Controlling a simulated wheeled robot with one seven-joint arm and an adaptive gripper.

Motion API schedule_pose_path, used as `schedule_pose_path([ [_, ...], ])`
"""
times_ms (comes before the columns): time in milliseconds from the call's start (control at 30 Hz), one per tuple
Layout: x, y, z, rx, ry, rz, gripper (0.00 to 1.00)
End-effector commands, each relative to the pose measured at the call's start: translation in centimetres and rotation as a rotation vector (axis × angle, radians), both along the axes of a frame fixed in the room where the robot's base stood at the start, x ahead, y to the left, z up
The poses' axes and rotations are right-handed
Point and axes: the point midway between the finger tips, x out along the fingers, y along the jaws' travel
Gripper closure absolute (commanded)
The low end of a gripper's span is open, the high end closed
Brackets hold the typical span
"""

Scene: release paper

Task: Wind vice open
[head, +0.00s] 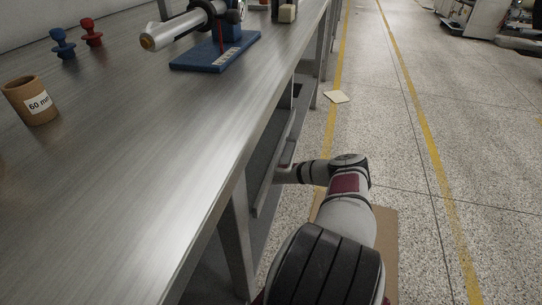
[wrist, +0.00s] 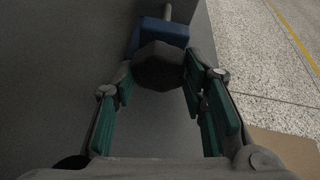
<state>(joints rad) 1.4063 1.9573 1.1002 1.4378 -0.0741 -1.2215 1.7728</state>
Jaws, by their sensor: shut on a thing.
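In the wrist view, a dark faceted knob (wrist: 158,66) sits between the green pads of my gripper (wrist: 158,78). My gripper is shut on the knob, with one finger on each side. A blue block (wrist: 166,30), which looks like the vice body, lies just beyond the knob. A pale rod shows behind the block, at the top of the picture. In the head view my arm reaches in beside the bench's edge, and my gripper and the vice are hidden there. How far the vice jaws stand apart cannot be seen.
The metal bench (head: 150,150) fills the left of the head view, its leg and underside close to my arm. On it stand a 60 mm cylinder (head: 30,100), blue and red knobbed pieces, and a device on a blue base (head: 215,55). Open floor (head: 430,130) lies right.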

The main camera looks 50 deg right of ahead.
Motion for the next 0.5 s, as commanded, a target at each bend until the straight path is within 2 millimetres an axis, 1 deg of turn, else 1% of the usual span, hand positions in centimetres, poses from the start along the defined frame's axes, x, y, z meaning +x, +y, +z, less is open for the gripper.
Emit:
schedule_pose_path([
  [33, 0.10, 0.14, -0.05, 0.001, -0.001, 0.004, 0.57],
  [100, 0.09, 0.13, -0.05, 0.001, -0.001, 0.004, 0.42],
  [367, 0.04, 0.06, -0.02, 0.001, -0.001, 0.001, 0.42],
  [500, -0.12, 0.37, 0.15, 0.001, -0.001, 0.000, 0.42],
])
